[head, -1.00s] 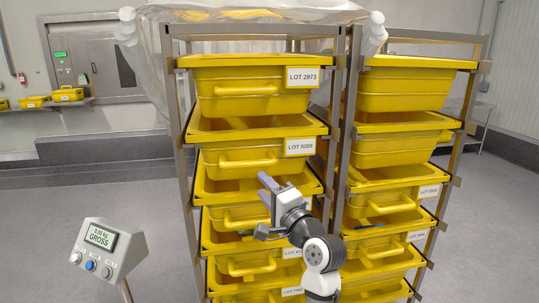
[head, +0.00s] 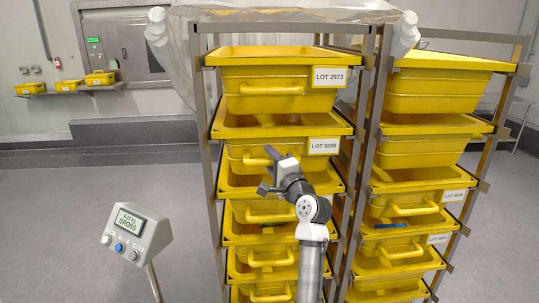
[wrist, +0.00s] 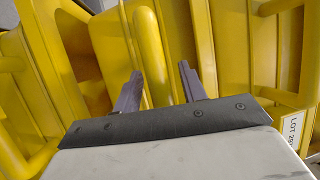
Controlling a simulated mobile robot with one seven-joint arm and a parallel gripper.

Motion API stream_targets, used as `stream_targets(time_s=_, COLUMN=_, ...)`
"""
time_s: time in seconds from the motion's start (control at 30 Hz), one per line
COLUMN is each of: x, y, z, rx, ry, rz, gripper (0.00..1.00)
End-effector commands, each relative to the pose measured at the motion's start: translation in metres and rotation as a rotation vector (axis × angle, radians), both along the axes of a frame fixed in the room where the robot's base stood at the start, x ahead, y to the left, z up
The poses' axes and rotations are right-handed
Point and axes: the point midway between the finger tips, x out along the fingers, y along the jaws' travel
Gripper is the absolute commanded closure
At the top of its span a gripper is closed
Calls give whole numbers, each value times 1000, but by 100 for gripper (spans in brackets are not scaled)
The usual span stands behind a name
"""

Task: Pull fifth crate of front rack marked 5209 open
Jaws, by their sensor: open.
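The yellow crate marked LOT 5209 (head: 238,149) sits second from the top in the left column of the rack in the head view. Its front shows a bar handle (head: 247,160) and a white label (head: 323,146). My gripper (head: 267,172) is open in front of this crate, and its arm hides part of the crates below. In the wrist view the fingers (wrist: 160,86) stand on either side of a yellow handle bar (wrist: 147,45), which runs lengthwise between them. The fingers are not closed on it. How deep the bar lies between the fingertips cannot be told.
The crate marked LOT 2973 (head: 270,92) sits directly above. More yellow crates fill the rack below and the right column (head: 437,95). Metal posts (head: 213,180) flank the columns.

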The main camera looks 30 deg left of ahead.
Motion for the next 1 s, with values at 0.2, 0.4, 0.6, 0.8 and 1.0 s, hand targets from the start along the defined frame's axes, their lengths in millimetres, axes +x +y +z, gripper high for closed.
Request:
stream_targets(time_s=0.2, x=4, y=8, z=1, rx=0, ry=0, rz=0, gripper=59)
stream_targets(time_s=0.4, x=4, y=8, z=1, rx=0, ry=0, rz=0, gripper=59)
stream_targets(time_s=0.6, x=4, y=8, z=1, rx=0, ry=0, rz=0, gripper=85)
stream_targets(time_s=0.8, x=4, y=8, z=1, rx=0, ry=0, rz=0, gripper=100)
stream_targets(time_s=1.0, x=4, y=7, z=1, rx=0, ry=0, rz=0, gripper=100)
